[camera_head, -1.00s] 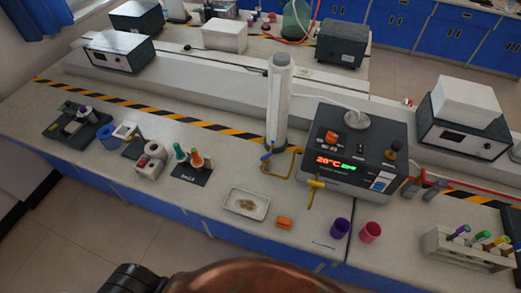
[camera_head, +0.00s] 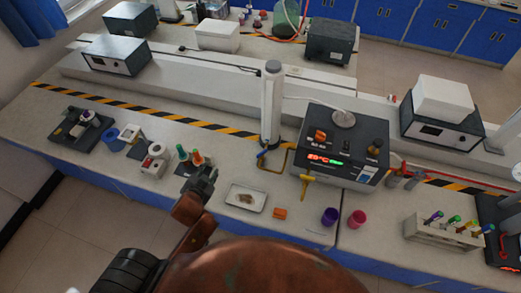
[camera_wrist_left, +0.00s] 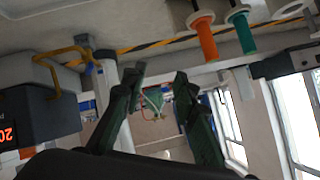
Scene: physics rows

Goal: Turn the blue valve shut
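The blue valve handle (camera_head: 262,154) sits at the foot of the white column (camera_head: 271,105), beside a bent yellow-brown pipe (camera_head: 272,168) that runs to the dark heater unit (camera_head: 343,150). A yellow tap handle (camera_head: 307,185) stands at the unit's front. My left gripper (camera_head: 207,172) is over the bench's front part, left of the blue valve and apart from it. In the left wrist view its fingers (camera_wrist_left: 159,72) are spread with nothing between them. There the pipe (camera_wrist_left: 60,58) shows at left, with a small blue part (camera_wrist_left: 89,68) near it. My right gripper is out of view.
A metal tray (camera_head: 246,198), an orange block (camera_head: 280,213), a purple cup (camera_head: 330,217) and a pink cup (camera_head: 357,219) stand along the front. Orange and green screwdriver-like tools (camera_head: 190,155) are close behind my left gripper. A tube rack (camera_head: 442,232) is at right.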

